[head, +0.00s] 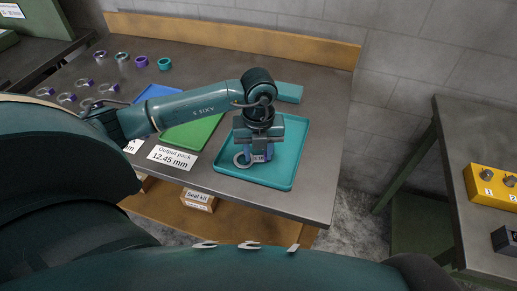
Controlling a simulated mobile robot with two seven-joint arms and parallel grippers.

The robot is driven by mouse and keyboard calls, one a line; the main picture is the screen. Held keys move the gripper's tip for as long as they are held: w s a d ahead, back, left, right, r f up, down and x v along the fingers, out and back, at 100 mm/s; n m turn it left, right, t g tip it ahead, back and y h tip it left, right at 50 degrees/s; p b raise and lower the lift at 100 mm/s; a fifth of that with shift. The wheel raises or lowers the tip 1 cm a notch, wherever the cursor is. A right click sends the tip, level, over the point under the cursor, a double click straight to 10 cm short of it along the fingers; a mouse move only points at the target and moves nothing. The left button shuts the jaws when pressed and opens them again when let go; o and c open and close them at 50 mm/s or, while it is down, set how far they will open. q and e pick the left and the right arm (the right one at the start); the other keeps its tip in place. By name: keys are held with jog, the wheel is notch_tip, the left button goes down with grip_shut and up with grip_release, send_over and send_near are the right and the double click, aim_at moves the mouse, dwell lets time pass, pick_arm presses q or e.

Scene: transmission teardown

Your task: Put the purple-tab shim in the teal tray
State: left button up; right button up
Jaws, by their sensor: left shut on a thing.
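The teal tray (290,160) lies near the right end of the grey workbench. My left gripper (254,156) points down over the front left part of the tray and is shut on a thin grey ring-shaped shim (241,161). The shim is low over the tray floor; I cannot tell whether it touches it. The shim's tab is mostly hidden by the gripper fingers, so its colour is not clear. My right gripper is not in view.
A green tray (191,133) and a blue tray (157,92) lie to the left. Several shims with purple tabs (66,98) and small coloured rings (141,61) sit at the far left. An "Output pack" card (172,158) lies by the front edge. A yellow block (490,186) stands on another bench.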

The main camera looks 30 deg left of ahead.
aim_at(258, 158)
pick_arm(q)
jog(key=shift+f, duration=0.1)
jog(key=o, duration=0.5)
jog(key=shift+f, duration=0.1)
jog(key=o, duration=0.5)
notch_tip(258, 158, up, 12)
jog(key=b, duration=0.1)
jog(key=shift+r, duration=0.2)
